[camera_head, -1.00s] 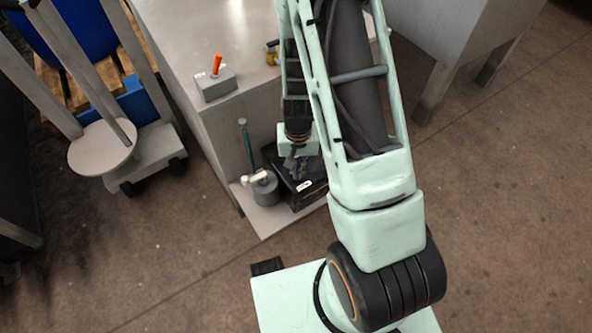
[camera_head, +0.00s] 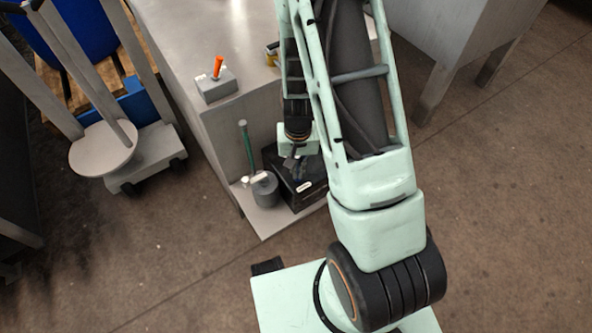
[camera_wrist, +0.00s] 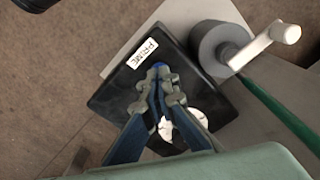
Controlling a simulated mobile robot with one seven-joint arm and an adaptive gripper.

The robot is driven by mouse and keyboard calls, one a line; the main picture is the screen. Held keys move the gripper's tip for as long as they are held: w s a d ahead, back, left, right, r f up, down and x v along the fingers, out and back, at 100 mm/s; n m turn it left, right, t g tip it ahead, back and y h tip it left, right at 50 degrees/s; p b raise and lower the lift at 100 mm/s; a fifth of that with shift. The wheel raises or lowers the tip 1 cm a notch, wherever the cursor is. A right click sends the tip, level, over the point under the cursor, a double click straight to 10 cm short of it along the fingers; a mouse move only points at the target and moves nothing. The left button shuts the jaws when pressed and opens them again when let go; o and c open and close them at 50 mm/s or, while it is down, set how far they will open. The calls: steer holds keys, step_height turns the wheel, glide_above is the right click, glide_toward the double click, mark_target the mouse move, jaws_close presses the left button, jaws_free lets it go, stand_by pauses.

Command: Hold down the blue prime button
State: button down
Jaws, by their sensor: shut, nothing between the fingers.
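A black box (camera_head: 307,196) with a white label stands on the low shelf in the head view. In the wrist view the black box (camera_wrist: 112,92) shows its label (camera_wrist: 143,52), which reads PRIME. My gripper (camera_wrist: 159,82) is shut and empty above the box, its fingertips pointing toward the label side. A small patch of blue, seemingly the blue button (camera_wrist: 160,65), shows just past the fingertips and is mostly hidden by them. I cannot tell whether they touch. In the head view my gripper (camera_head: 290,160) is small and partly hidden by my arm.
A grey cylinder (camera_head: 265,190) with a white handle and a green rod (camera_head: 247,148) stand left of the box. A grey switch box (camera_head: 217,86) with an orange lever sits on the metal cabinet top (camera_head: 190,30). A cart (camera_head: 148,155) stands at left.

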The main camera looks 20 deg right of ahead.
steer(key=shift+r+p, duration=2.15)
steer(key=shift+r, duration=0.95)
steer(key=shift+f, duration=0.1)
